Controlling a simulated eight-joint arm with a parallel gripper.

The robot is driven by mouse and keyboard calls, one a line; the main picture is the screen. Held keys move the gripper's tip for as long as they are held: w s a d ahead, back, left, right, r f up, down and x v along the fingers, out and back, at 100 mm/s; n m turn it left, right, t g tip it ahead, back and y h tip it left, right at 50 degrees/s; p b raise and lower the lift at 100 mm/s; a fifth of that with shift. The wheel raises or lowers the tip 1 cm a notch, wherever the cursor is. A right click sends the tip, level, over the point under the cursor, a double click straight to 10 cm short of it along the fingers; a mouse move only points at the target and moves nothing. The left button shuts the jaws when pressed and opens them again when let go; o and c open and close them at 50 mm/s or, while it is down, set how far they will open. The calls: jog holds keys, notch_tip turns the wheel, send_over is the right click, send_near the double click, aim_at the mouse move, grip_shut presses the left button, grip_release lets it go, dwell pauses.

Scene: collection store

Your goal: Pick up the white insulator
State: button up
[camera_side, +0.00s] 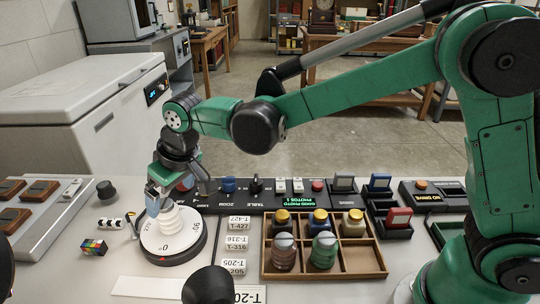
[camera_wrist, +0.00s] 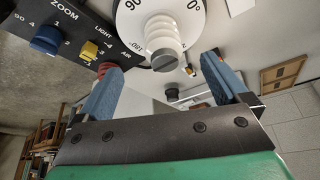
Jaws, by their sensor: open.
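The white insulator (camera_side: 179,222) is a ribbed, stacked-disc piece standing on a round white turntable with degree marks (camera_side: 160,251). In the wrist view the insulator (camera_wrist: 163,32) shows its pale ribs and a grey slotted cap at the near end, and the turntable (camera_wrist: 130,18) lies behind it. My gripper (camera_side: 165,199) is open just above and around the insulator's top in the side view. In the wrist view my gripper's (camera_wrist: 162,66) two blue fingers stand apart, one to each side of the insulator's cap. I see no contact between the fingers and the insulator.
A black control panel (camera_side: 262,207) with knobs runs behind the turntable. A wooden tray (camera_side: 375,259) holds several jars at the right. Label blocks (camera_side: 237,240) stand between. A colour cube (camera_side: 94,247) and a striped piece (camera_side: 110,223) lie at the left. A black knob (camera_side: 209,286) stands in front.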

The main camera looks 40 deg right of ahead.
aim_at(168, 205)
jog(key=shift+w+a+f, duration=0.3)
jog(key=shift+f, duration=0.35)
jog(key=shift+x, duration=2.3)
grip_shut()
jog(key=shift+r, duration=0.1)
